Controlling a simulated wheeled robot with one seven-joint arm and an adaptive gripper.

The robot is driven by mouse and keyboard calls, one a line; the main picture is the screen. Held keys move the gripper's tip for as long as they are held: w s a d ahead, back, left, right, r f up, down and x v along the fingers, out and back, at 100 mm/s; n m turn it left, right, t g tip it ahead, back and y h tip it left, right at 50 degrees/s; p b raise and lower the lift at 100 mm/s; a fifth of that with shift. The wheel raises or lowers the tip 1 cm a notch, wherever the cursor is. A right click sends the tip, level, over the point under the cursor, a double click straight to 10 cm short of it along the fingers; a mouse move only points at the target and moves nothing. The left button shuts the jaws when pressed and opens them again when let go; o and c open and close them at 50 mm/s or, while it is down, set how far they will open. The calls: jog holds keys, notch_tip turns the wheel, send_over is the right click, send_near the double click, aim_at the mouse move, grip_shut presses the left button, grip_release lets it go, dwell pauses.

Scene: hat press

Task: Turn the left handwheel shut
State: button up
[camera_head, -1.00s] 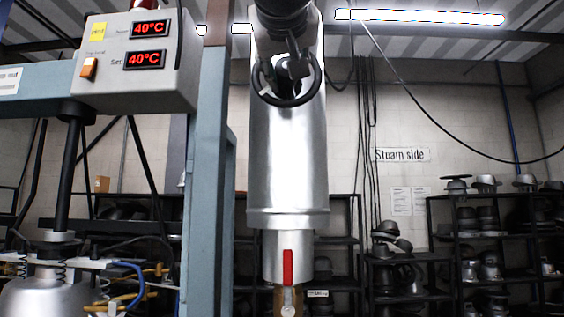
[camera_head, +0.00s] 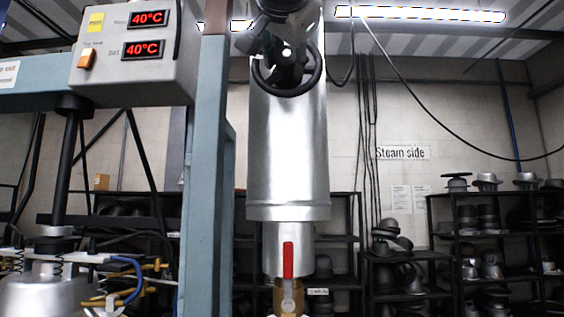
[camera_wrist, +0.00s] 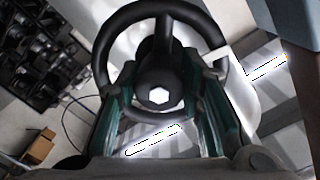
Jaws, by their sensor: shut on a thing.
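The black handwheel (camera_head: 312,72) is on the front of a thick vertical silver pipe (camera_head: 288,150) in the head view; no second handwheel is visible. In the wrist view the wheel's rim (camera_wrist: 102,40) curves around the top, a spoke runs up, and the hub (camera_wrist: 160,95) has a pale hexagonal nut. My gripper (camera_wrist: 160,85) has its teal-padded fingers left and right of the hub, reaching inside the rim. It is shut on the handwheel; the exact contact points are partly hidden. In the head view my gripper (camera_head: 284,56) covers part of the wheel.
A red lever (camera_head: 288,260) is on the pipe below. A blue-grey post (camera_head: 205,170) and a control box (camera_head: 135,55) reading 40°C stand to the left. Shelves (camera_head: 480,245) of hat forms are along the back wall.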

jog(key=m, duration=0.4)
jog(key=shift+f, duration=0.1)
jog(key=m, duration=0.4)
jog(key=shift+b, duration=0.35)
jog(key=m, duration=0.3)
jog(key=shift+m, duration=2)
jog(key=o, duration=0.9)
jog(key=shift+s, duration=0.1)
